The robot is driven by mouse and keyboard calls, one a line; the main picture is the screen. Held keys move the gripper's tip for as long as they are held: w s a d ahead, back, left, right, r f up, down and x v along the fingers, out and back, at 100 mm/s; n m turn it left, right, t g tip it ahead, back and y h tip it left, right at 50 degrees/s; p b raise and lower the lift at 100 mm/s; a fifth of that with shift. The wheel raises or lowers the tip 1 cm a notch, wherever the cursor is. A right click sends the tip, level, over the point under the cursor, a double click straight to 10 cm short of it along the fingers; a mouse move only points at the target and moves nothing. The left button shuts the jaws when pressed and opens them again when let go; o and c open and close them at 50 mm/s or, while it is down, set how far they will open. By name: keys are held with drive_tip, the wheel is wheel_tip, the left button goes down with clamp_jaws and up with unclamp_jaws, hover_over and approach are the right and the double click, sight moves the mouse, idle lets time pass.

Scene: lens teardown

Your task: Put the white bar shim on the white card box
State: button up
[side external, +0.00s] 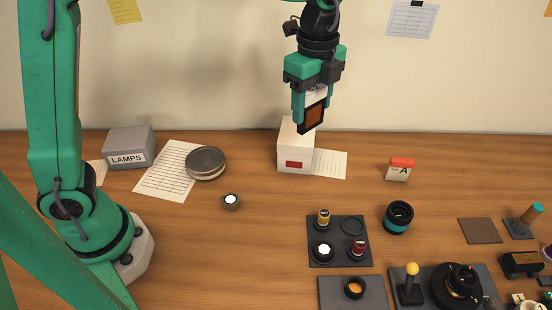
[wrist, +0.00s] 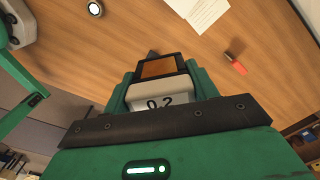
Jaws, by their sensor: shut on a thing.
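My gripper (side external: 312,112) points down and is shut on the white bar shim (side external: 316,93), held up in the air. The shim has a pale bar marked "0.2" in the wrist view (wrist: 148,101), with a dark-framed brown panel beyond the bar. The white card box (side external: 295,156) stands on the wooden bench near the wall, with a red mark on its front. In the side view the panel's lower end overlaps the box's upper right part; I cannot tell whether they touch. I cannot make out the box in the wrist view.
A paper sheet (side external: 330,164) lies beside the box. A grey LAMPS box (side external: 130,147) and a round dark-lidded tin (side external: 206,162) are left. Trays with lens parts fill the front right. The bench's middle left is mostly clear.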

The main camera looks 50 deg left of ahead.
drive_tip(key=shift+w+a+r, duration=0.2)
drive_tip(key=shift+w+a, duration=0.1)
drive_tip(key=shift+a, duration=0.1)
drive_tip(key=w+a+f, duration=0.7)
drive_tip(key=a, duration=0.2)
drive_tip(key=shift+w, duration=0.15)
drive_tip(key=shift+f, duration=2)
drive_tip(key=shift+f, duration=0.2)
drive_tip(key=o, duration=1)
drive_tip(key=shift+r, duration=0.15)
